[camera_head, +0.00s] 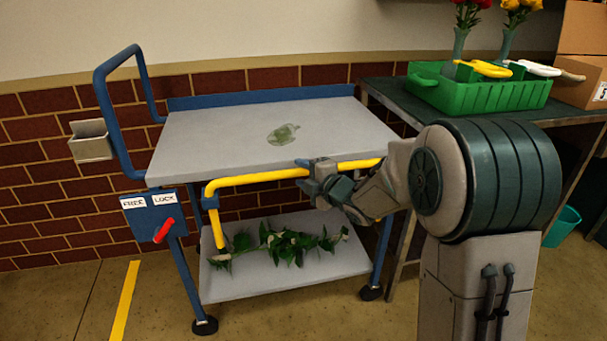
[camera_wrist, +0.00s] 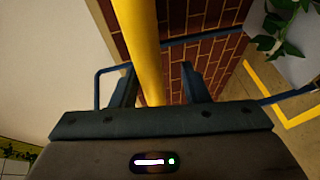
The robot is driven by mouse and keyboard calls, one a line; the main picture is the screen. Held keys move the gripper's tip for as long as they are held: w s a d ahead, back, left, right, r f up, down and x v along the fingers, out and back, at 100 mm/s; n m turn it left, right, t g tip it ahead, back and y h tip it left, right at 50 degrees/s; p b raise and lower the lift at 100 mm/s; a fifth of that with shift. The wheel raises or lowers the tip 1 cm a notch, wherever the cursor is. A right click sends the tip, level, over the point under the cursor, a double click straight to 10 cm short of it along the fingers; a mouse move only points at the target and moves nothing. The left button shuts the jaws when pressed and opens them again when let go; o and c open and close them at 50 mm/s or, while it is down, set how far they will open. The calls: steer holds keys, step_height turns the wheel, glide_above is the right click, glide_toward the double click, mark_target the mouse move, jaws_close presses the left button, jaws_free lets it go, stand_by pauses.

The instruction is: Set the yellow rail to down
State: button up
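The yellow rail (camera_head: 250,180) runs along the front of the cart, its long bar close to the front edge of the top shelf (camera_head: 220,135). Its left end bends down past a blue bracket to a lower end near the lower shelf. My gripper (camera_head: 312,174) is at the right half of the long bar. In the wrist view the rail (camera_wrist: 138,40) passes between the two fingers of my gripper (camera_wrist: 160,85). The fingers stand apart, with a clear gap on the right side of the rail. The rail's right end is partly hidden by my arm.
A flower stem with leaves (camera_head: 285,243) lies on the lower shelf (camera_head: 300,283). A blue panel marked FREE and LOCK carries a red lever (camera_head: 164,231). A green crate (camera_head: 478,95) stands on the dark table at right. The floor left of the cart is clear.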

steer(key=p+v, duration=0.3)
steer(key=v, duration=1.1)
steer(key=shift+a+f, duration=0.1)
steer(key=s+d+r+m+g+h+p, duration=0.1)
steer(key=s+d+r+m+h+p, duration=0.1)
steer(key=d+r+m+h+p, duration=0.45)
steer(key=s+d+r+m+h+p, duration=0.2)
steer(key=d+r+m+h+p, duration=0.2)
steer(key=r+m+p, duration=0.45)
steer(key=s+r+m+g+p, duration=0.4)
steer(key=s+r+m+p, duration=0.1)
steer(key=s, duration=0.4)
steer(key=s+a+r+m+g+p, duration=0.1)
steer(key=s+r+m+g+p, duration=0.3)
steer(key=s+r+p, duration=0.3)
steer(key=s+m+p, duration=0.1)
steer(key=s+p, duration=0.2)
steer(key=shift+r, duration=0.3)
steer(key=shift+y, duration=0.25)
steer(key=shift+c, duration=0.5)
